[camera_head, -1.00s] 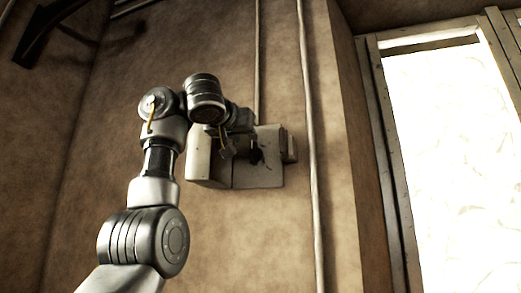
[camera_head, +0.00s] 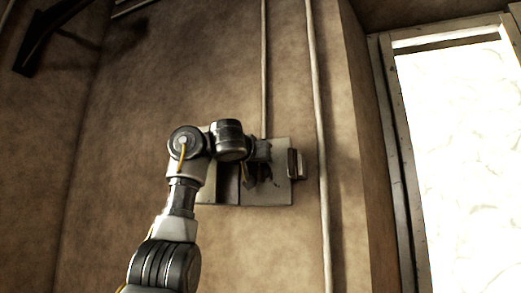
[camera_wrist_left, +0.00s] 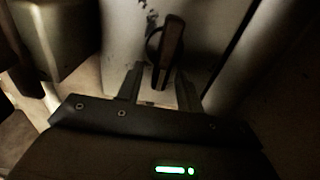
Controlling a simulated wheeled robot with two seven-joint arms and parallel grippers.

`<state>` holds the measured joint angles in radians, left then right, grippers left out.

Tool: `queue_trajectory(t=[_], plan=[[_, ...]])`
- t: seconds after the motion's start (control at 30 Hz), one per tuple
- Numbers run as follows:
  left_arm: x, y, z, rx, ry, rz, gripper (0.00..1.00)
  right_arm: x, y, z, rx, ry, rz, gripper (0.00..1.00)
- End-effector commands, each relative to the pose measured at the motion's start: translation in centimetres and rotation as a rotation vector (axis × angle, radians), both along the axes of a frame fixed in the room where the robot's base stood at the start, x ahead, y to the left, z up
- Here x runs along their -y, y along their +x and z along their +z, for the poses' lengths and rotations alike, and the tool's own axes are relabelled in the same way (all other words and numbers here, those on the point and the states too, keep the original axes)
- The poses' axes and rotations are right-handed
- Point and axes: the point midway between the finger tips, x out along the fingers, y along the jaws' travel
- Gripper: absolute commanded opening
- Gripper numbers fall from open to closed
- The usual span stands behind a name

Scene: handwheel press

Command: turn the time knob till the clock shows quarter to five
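My left gripper (camera_wrist_left: 160,76) is open, with a gap between its two dark fingers. In the left wrist view a dark upright bar-like knob (camera_wrist_left: 173,42) on a round base stands on a worn grey panel. Its lower end shows between the fingertips, with a gap on both sides; I cannot tell how deep it sits between them. In the head view the left gripper (camera_head: 257,172) is in front of a grey wall box (camera_head: 270,198), and the knob is hard to make out there. No clock face shows. My right gripper is not in view.
A small handle-like part (camera_head: 295,164) juts from the box's right side. A vertical pipe (camera_head: 321,130) runs on the wall to the right of the box, and a thinner one above it. A bright window (camera_head: 460,150) is at far right. The wall below the box is clear.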

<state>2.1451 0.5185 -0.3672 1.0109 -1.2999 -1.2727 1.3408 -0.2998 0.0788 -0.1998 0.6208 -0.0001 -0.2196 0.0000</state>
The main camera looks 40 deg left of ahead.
Motion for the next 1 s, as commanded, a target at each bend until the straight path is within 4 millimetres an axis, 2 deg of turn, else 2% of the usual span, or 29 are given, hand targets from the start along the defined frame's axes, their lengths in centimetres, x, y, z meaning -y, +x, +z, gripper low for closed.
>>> queue_trajectory(t=[0.1,0.43,0.47,0.73,1.0], plan=[[-0.28,0.70,0.11,-0.001,0.001,0.001,0.36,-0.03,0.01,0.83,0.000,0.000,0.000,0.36],[-0.32,0.95,-0.08,0.001,0.000,0.000,0.36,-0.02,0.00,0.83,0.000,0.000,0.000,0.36],[-0.32,0.95,-0.08,0.001,0.000,0.000,0.35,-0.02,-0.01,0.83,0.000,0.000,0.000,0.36],[-0.32,0.98,-0.13,0.000,0.001,0.000,0.00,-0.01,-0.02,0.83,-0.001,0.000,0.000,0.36],[-0.30,1.09,-0.35,-0.008,0.011,0.000,0.00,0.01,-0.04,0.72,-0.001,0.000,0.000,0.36]])
